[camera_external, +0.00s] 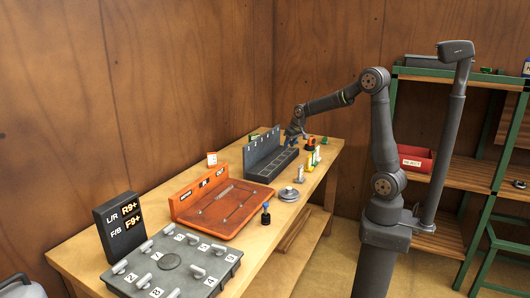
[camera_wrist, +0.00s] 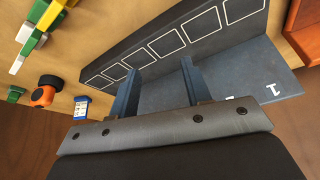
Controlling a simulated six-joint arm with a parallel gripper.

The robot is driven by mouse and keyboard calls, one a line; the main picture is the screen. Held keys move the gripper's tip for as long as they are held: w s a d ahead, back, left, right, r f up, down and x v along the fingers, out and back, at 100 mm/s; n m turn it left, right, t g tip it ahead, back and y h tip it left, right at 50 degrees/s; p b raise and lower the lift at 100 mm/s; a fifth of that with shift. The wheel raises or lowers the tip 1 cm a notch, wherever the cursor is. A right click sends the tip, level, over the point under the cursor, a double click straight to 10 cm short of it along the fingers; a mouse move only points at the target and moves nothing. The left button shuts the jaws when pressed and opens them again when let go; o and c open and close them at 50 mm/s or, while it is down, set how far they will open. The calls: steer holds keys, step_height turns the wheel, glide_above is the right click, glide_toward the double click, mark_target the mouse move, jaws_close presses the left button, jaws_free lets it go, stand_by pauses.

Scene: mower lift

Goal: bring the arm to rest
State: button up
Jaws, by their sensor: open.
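My gripper (camera_external: 293,133) is at the far end of the workbench, at the dark slotted rack (camera_external: 262,151). In the wrist view my gripper (camera_wrist: 157,75) shows two blue-grey fingers spread apart, with nothing held between them. The rack (camera_wrist: 232,48) with its row of white-outlined squares lies beyond and between the fingers. Whether the fingers touch the rack cannot be told. My arm reaches left from its column over the bench's far end.
The workbench (camera_external: 141,207) holds an orange tray (camera_external: 215,214), a grey plate with several pegs (camera_external: 165,262), a display (camera_external: 119,225) and small coloured items. An orange-and-black item (camera_wrist: 43,96) is left of my gripper. A green shelf holds a red bin (camera_external: 415,160).

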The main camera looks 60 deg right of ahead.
steer(key=s+d+m+h, duration=0.1)
steer(key=s+d+m, duration=0.1)
steer(key=d, duration=0.9)
steer(key=shift+s+d+f+m, duration=0.2)
steer(key=shift+s+f+m, duration=0.05)
steer(key=shift+f+m, duration=0.1)
steer(key=shift+a, duration=0.1)
steer(key=w+a+n+y, duration=0.1)
steer(key=a+n, duration=0.1)
steer(key=a, duration=0.8)
steer(key=w+a+r+n+y, duration=0.1)
steer(key=a+n, duration=0.2)
steer(key=a, duration=0.8)
steer(key=shift+w+a, duration=0.2)
steer(key=shift+w, duration=0.1)
steer(key=shift+r, duration=0.1)
